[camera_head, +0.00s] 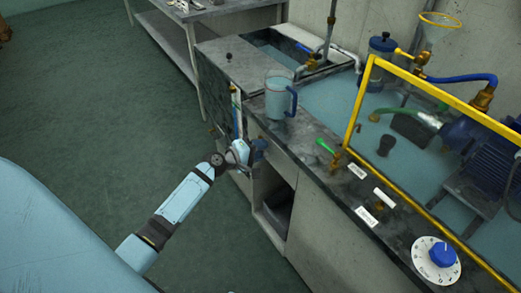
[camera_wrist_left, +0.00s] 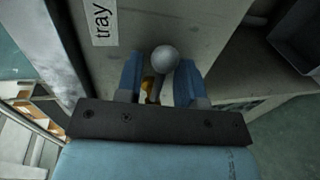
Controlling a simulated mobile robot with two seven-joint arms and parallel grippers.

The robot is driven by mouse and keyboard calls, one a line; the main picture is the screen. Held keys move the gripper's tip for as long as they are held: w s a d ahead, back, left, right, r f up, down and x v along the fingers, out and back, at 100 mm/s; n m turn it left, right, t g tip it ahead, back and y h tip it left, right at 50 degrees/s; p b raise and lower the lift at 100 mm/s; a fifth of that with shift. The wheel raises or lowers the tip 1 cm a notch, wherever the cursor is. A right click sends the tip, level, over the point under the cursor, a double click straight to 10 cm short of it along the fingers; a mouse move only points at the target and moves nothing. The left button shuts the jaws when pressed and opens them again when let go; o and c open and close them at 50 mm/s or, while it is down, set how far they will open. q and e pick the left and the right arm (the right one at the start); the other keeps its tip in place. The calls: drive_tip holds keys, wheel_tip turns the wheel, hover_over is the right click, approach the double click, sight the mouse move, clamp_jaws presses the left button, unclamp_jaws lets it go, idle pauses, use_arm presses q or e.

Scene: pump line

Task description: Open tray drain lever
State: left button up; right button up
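The tray drain lever shows in the left wrist view as a grey ball knob (camera_wrist_left: 165,58) with a brass part (camera_wrist_left: 149,86) beside it. A white label reading "tray" (camera_wrist_left: 102,20) is on the panel near it. My left gripper (camera_wrist_left: 160,75) has its two blue fingers apart, one on each side of the knob. A small gap shows at the left finger; contact at the right finger is unclear. In the head view my left gripper (camera_head: 257,151) is at the front of the grey cabinet, and it hides the lever. My right gripper is not in view.
A green-handled valve (camera_head: 325,146), white labels (camera_head: 357,171) and a dial with a blue knob (camera_head: 436,260) line the counter edge. A clear jug (camera_head: 280,98) stands near the sink (camera_head: 282,54). A yellow-framed guard (camera_head: 361,94) encloses the pump.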

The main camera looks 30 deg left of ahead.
use_arm(q)
drive_tip(key=shift+w, duration=0.1)
clamp_jaws()
drive_tip(key=shift+d+f, duration=0.1)
drive_tip(key=shift+f, duration=0.05)
